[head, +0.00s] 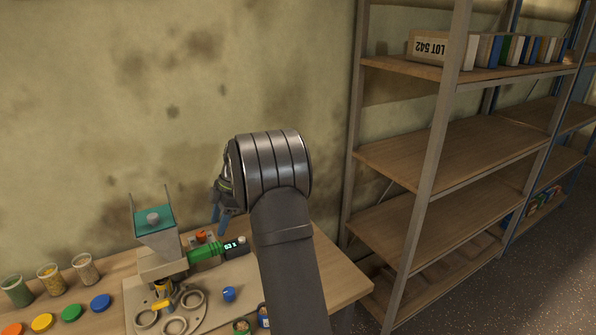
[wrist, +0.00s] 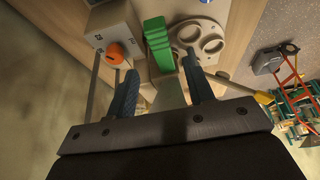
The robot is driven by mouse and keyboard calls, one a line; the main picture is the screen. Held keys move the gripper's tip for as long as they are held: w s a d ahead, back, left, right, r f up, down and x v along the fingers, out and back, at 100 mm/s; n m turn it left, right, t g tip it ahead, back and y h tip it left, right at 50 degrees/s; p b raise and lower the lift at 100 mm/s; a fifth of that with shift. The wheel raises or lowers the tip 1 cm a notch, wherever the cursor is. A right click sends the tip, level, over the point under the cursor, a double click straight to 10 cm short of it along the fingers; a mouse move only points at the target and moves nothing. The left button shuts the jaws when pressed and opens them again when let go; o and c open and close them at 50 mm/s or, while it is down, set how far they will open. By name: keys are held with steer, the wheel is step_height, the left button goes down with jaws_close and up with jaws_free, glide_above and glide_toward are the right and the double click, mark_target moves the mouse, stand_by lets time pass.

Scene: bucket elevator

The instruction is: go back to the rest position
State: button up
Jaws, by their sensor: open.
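My gripper (head: 220,205) hangs over the back of the workbench, partly hidden behind my own arm in the head view. In the wrist view its two blue fingers (wrist: 162,88) are spread apart with nothing held between them. An orange knob (wrist: 115,53) on a pale box is beyond the left finger.
Jars of grains (head: 50,279) and coloured lids (head: 72,313) are on the bench's left. A round-holed holder (head: 175,325) and a blue knob (head: 229,294) are near the front. A shelf rack (head: 440,160) stands right. The wall is behind; air above the bench is free.

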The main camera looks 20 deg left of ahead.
mark_target(217, 245)
steer(key=x, duration=0.4)
steer(key=w+d+x, duration=0.1)
steer(key=x, duration=0.1)
steer(key=shift+s+a+f, duration=0.1)
steer(key=shift+f, duration=0.6)
steer(key=shift+s+a+f, duration=0.2)
steer(key=shift+f, duration=0.4)
